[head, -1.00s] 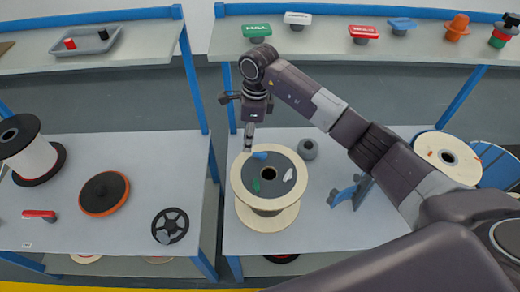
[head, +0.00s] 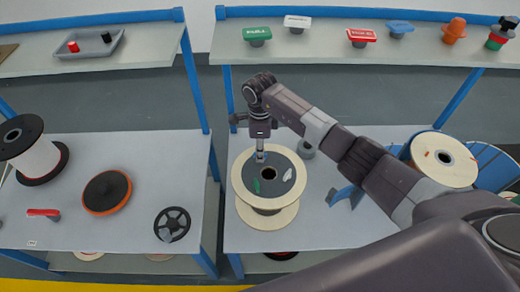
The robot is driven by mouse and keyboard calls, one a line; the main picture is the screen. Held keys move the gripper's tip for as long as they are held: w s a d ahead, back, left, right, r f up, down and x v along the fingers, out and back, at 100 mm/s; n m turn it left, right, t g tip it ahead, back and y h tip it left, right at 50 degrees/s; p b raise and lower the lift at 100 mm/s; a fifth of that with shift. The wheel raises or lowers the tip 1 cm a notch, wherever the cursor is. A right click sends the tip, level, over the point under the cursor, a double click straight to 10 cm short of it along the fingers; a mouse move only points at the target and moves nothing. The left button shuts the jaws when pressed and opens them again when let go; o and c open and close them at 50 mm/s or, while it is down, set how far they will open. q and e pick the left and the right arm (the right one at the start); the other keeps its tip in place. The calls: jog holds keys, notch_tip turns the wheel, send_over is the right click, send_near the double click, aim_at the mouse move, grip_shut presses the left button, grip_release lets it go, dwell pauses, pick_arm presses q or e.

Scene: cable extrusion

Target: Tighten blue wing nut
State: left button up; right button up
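A spool (head: 279,210) with pale wooden flanges and a dark grey top disc stands on the right-hand table. On its top lie a small blue wing nut (head: 265,154), a green one (head: 256,186) and a white one (head: 288,174), set around a dark centre hole. My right gripper (head: 260,154) points straight down at the blue wing nut. Its fingertips are at the nut and partly hide it. I cannot tell whether the fingers are closed on it. My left gripper is not in view.
A grey knob (head: 305,149) and a blue stand (head: 342,196) are right of the spool, close under my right arm. A large reel (head: 443,160) stands farther right. The left table (head: 110,235) holds several spools and discs. A shelf (head: 340,50) with signs runs behind.

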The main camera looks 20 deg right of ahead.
jog(key=shift+c, duration=0.4)
grip_shut()
